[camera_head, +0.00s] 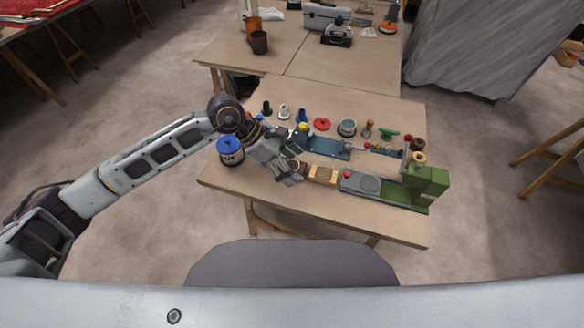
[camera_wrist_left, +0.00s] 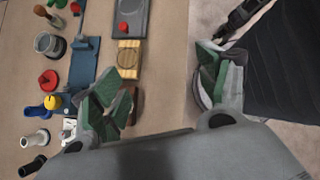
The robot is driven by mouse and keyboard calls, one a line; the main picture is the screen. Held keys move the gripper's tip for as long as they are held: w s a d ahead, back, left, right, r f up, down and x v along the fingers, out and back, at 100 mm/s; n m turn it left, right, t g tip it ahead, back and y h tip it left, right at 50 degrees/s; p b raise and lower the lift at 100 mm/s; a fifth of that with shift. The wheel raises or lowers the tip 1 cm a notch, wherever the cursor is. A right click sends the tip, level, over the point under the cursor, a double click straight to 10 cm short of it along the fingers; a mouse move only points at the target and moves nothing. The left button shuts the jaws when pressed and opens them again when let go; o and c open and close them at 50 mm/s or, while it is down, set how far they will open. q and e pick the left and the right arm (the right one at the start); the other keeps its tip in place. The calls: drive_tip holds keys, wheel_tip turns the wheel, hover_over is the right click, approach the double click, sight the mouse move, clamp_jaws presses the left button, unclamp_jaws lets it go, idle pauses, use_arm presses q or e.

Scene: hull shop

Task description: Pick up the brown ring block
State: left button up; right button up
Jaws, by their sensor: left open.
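A dark brown block (camera_head: 300,167), which looks like the brown ring block, lies on the near part of the workbench, just left of a light wooden block with a ring (camera_head: 323,174). My left gripper (camera_head: 288,164) is over its left end and hides much of it. In the left wrist view the brown block (camera_wrist_left: 132,96) shows only partly behind one finger, and the light block (camera_wrist_left: 128,58) is beyond it. My left gripper (camera_wrist_left: 160,85) is open, its fingers wide apart, with bare bench and the bench edge between them. My right gripper is not in view.
A green and grey machine (camera_head: 428,185) stands at the bench's right. A blue tool (camera_head: 325,147) lies behind the blocks. A blue-lidded jar (camera_head: 230,150) stands left of my gripper. Several small knobs and a red disc (camera_head: 322,124) line the back. The near edge strip is clear.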

use_arm(q)
drive_tip(key=s+a+f+m+y, duration=0.1)
drive_tip(key=a+f+m+y, duration=0.2)
drive_tip(key=a, duration=0.3)
drive_tip(key=shift+s+f+g+y, duration=0.15)
drive_tip(key=shift+s+g+y, duration=0.15)
drive_tip(key=shift+g, duration=0.1)
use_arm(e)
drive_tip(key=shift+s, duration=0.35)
use_arm(q)
drive_tip(key=shift+m, duration=0.3)
